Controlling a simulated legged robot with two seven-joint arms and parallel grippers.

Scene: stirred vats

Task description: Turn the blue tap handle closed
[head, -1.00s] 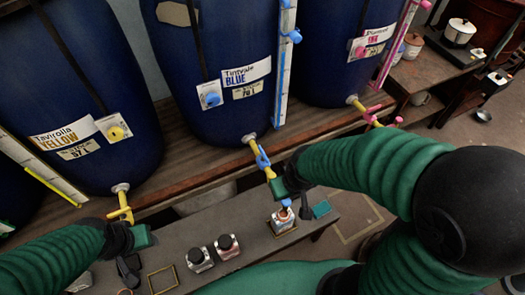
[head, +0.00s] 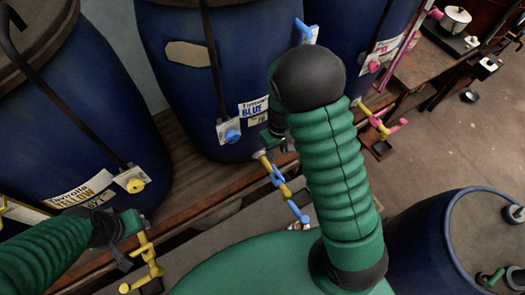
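The blue tap (head: 276,178) comes out low on the front of the blue vat labelled BLUE (head: 225,60). It has a yellow body with blue parts along it. A lower blue piece (head: 299,212) ends just above a small, mostly hidden pale object. My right gripper (head: 275,137) is beside the vat, just above and behind the tap and apart from its blue parts. My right arm partly covers it, so its opening is unclear. My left gripper (head: 125,238) is at the lower left, close to the yellow vat's tap (head: 149,264). Its far finger is unclear.
The yellow-labelled vat (head: 60,130) stands at left and a third vat (head: 372,30) at upper right, with a pink-handled tap (head: 378,124). A wooden shelf (head: 185,180) runs below the vats. Another drum (head: 440,245) stands at lower right. Open floor (head: 450,150) lies at right.

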